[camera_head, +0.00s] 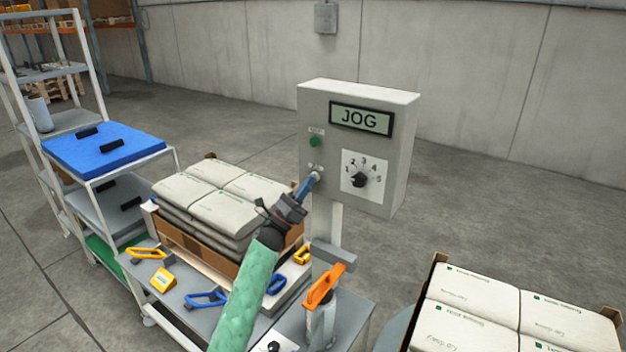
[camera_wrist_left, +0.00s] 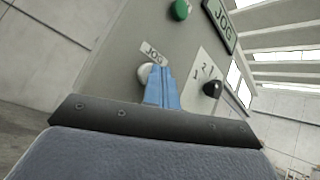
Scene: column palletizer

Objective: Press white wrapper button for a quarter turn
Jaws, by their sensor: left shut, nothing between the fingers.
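A grey control box (camera_head: 319,109) on a post carries a display reading JOG (camera_head: 361,118), a green button (camera_head: 314,142) and a dial with a black knob (camera_head: 360,180). The white button (camera_wrist_left: 147,74) under a small JOG label is partly hidden behind my blue fingertips in the left wrist view. My left gripper (camera_head: 314,178) is shut and empty, its tips at the white button. I cannot tell whether the tips touch or press it. The green button (camera_wrist_left: 180,10) and black knob (camera_wrist_left: 212,89) also show in the left wrist view. My right gripper is out of view.
Stacked white bags (camera_head: 213,195) stand in a tray left of the box. More bags (camera_head: 465,312) stand on a pallet at the right front. Yellow and blue handled tools (camera_head: 205,299) lie on the bench, and an orange-handled device (camera_head: 322,290) stands below the box.

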